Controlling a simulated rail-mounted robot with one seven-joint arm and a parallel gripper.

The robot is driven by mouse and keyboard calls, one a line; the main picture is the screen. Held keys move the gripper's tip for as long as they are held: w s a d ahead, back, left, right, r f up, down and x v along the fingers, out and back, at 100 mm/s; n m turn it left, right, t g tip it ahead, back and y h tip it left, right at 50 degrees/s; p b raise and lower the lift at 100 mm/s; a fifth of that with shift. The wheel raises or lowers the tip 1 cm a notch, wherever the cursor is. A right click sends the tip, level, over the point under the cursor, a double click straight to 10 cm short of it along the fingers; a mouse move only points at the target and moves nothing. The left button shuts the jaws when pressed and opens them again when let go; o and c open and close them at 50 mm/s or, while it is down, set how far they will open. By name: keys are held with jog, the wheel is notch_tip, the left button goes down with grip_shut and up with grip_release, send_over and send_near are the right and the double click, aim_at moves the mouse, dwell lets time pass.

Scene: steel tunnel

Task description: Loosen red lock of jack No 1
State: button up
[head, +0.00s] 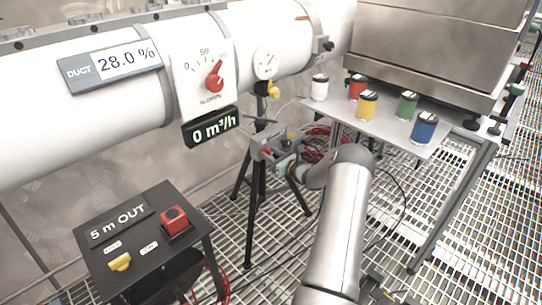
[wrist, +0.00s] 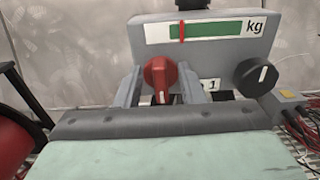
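Jack No 1 is a grey box (wrist: 260,50) in the wrist view, with a "1" label at its lower middle and a kg gauge with a green bar and a red mark on top. Its red lock (wrist: 160,75) is a knob with a white pointer line, pointing down. A black knob (wrist: 256,76) sits at the right. My gripper (wrist: 160,88) is open, one finger on each side of the red lock, with gaps showing. In the head view the jack (head: 275,142) stands on a tripod under the duct, my gripper (head: 287,164) close in front; fine detail there is too small.
A white duct (head: 90,120) with dial, gauge and displays runs above the jack. A shelf (head: 400,130) with several coloured jars is to the right. A black control box (head: 140,240) with a red button stands at lower left. Cables (wrist: 298,125) lie right of the jack.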

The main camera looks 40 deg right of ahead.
jog(key=shift+w, duration=0.2)
grip_shut()
jog(key=shift+f+n+b, duration=0.1)
jog(key=shift+n+b, duration=0.2)
jog(key=shift+b, duration=0.05)
jog(key=shift+s+a+f+n+b, duration=0.1)
jog(key=shift+a+f+n+b, duration=0.1)
jog(key=shift+n+b, duration=2.9)
jog(key=shift+w+a+f+n+b, duration=0.1)
jog(key=shift+a+f+n+b, duration=0.1)
jog(key=shift+n+b, duration=2.9)
jog(key=shift+s+a+f+n+b, duration=0.1)
jog(key=shift+a+f+n+b, duration=0.1)
jog(key=shift+n+b, duration=2.85)
jog(key=shift+b, duration=0.4)
